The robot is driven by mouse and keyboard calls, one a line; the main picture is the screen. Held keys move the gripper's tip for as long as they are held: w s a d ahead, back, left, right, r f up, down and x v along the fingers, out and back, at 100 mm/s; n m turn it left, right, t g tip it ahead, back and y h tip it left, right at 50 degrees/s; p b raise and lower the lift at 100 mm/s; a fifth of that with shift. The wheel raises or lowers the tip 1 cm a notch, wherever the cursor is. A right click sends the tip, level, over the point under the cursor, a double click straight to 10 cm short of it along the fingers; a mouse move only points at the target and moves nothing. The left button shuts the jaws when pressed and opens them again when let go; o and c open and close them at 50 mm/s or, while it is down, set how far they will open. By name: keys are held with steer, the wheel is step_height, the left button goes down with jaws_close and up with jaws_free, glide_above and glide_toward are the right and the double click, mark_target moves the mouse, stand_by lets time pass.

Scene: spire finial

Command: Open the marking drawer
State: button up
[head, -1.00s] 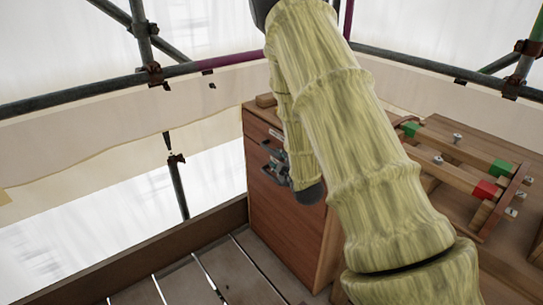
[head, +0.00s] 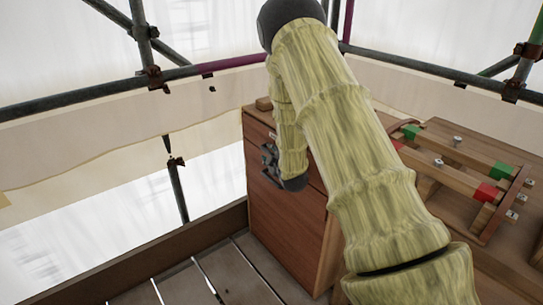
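The wooden cabinet (head: 284,218) stands left of the workbench, with a reddish-brown front. Its upper front, where a drawer (head: 257,133) seems to sit, is partly covered by my arm. My gripper (head: 268,160) is at the upper part of this front, small and dark, with its fingers toward the left. My wrist hides part of it. I cannot tell whether the fingers touch a handle, or whether they are open or shut. No clear gap shows at the drawer.
The workbench (head: 510,262) at right carries a wooden frame with green blocks (head: 411,131) and a red block (head: 486,192). Scaffold poles (head: 80,97) run behind. Plank floor (head: 235,275) is clear in front.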

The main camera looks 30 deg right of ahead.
jaws_close()
